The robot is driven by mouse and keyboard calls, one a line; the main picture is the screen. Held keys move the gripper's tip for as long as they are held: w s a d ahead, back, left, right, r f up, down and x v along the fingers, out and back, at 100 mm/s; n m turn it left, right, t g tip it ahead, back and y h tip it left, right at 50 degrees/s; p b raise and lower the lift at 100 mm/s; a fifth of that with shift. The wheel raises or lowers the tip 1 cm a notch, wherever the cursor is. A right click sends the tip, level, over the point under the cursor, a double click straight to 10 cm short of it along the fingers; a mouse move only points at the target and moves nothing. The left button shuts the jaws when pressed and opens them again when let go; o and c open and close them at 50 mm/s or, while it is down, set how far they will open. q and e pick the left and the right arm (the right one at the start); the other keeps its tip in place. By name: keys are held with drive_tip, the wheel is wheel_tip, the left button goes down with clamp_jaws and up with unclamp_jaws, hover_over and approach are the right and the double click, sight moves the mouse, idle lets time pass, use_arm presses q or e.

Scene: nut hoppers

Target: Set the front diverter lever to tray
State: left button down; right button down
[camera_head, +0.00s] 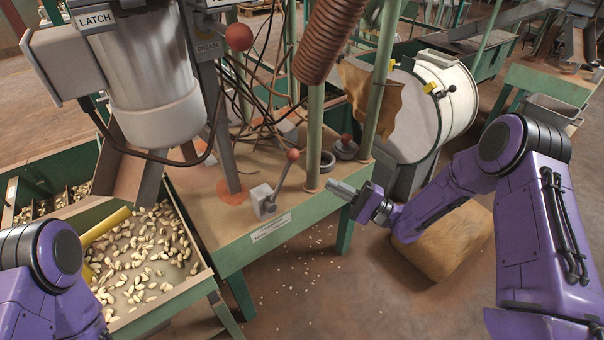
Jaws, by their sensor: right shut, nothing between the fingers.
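The front diverter lever (283,181) is a thin grey rod with a dark red ball knob (293,155). It rises from a small pale block (262,200) at the front of the green-edged bench and leans to the right. A label (270,228) sits on the bench edge below it; its words are too small to read. My right gripper (335,188) is shut and empty, just right of the lever and apart from it, near the bench's right corner. My left arm shows at the lower left; its gripper is out of view.
A tray (196,283) of nuts stands left of the bench. A metal chute (128,170) hangs above it. A taller lever with a red ball (239,37), loose cables and green posts (315,140) crowd the bench. A sack (445,240) lies on the floor.

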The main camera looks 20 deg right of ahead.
sight(282, 180)
drive_tip(key=w+a+r+p, duration=0.1)
drive_tip(key=w+a+r, duration=0.2)
drive_tip(key=a, duration=0.5)
drive_tip(key=shift+w+r, duration=0.2)
drive_tip(key=shift+r, duration=0.1)
